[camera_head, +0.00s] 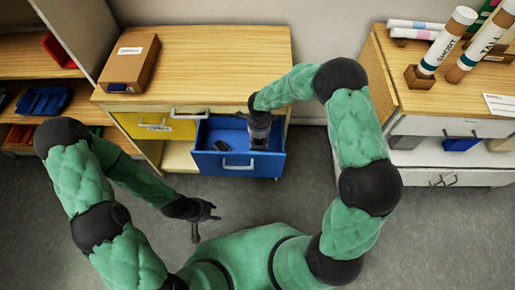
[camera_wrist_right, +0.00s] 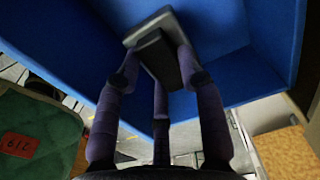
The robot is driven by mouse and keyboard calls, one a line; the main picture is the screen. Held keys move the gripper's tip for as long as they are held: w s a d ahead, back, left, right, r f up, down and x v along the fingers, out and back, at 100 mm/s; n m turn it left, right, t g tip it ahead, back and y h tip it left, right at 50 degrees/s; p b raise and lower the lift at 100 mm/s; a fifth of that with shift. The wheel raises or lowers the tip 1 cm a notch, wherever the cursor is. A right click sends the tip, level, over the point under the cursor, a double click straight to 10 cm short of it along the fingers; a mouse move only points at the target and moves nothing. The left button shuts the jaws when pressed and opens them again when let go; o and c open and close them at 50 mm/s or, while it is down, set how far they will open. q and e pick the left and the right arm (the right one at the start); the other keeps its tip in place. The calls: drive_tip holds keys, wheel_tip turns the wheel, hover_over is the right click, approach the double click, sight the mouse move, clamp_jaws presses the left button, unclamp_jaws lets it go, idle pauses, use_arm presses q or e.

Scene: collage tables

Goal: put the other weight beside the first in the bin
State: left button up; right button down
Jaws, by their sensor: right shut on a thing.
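My right gripper (camera_head: 259,133) reaches down into the open blue drawer bin (camera_head: 230,163). In the right wrist view its fingers (camera_wrist_right: 160,75) are shut on a dark grey weight (camera_wrist_right: 158,58), inside the blue walls (camera_wrist_right: 225,45). A lighter grey surface (camera_wrist_right: 140,32) shows right against the dark one; I cannot tell whether it is the first weight or another face of the held one. In the head view the weight is mostly hidden under the gripper. My left gripper (camera_head: 204,215) is empty, fingers apart, over the floor left of my base.
A yellow drawer (camera_head: 155,125) is left of the blue one. A brown box (camera_head: 130,65) stands on the wooden top (camera_head: 215,60). On the right table (camera_head: 400,85) are cylinders marked SHORT (camera_head: 447,42) and TALL (camera_head: 486,45). Grey floor lies in front.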

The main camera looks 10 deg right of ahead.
sight(259, 146)
drive_tip(key=shift+f+b, duration=0.6)
drive_tip(key=shift+f, duration=1.95)
drive_tip(key=shift+f, duration=0.1)
drive_tip(key=shift+f, duration=0.1)
drive_tip(key=c, duration=0.8)
unclamp_jaws()
drive_tip(key=shift+r, duration=0.25)
wheel_tip(259, 146, up, 12)
drive_tip(key=p, duration=0.3)
drive_tip(key=shift+f, duration=0.1)
